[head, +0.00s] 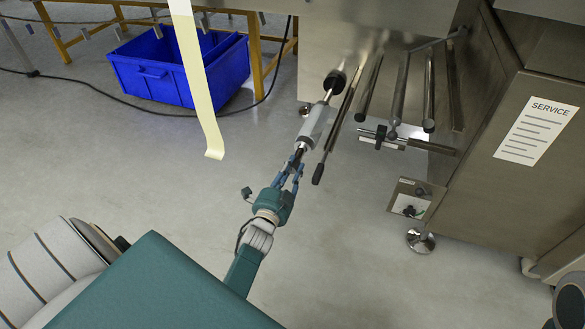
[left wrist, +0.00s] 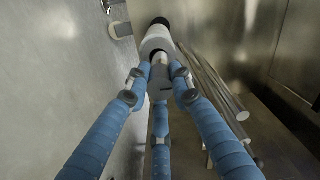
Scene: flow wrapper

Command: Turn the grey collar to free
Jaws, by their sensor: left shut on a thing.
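A pale grey cylinder, which looks like the grey collar (head: 316,123), sits on a slanting spindle in the head view. The spindle runs up to a black round end (head: 335,80) by the machine. My left gripper (head: 297,162) is at the lower, near end of this cylinder, its blue fingers shut around that end. In the left wrist view the fingers (left wrist: 160,82) ring the near end, and the grey collar (left wrist: 158,42) extends away beyond them. The fingers partly hide the gripped part. My right gripper is not in view.
A thin lever with a dark grip (head: 318,174) hangs close right of the collar. Several metal rollers (head: 400,90) stand further right. A pale film strip (head: 199,85) hangs at left, before a blue crate (head: 165,80). A steel cabinet (head: 530,140) stands at right.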

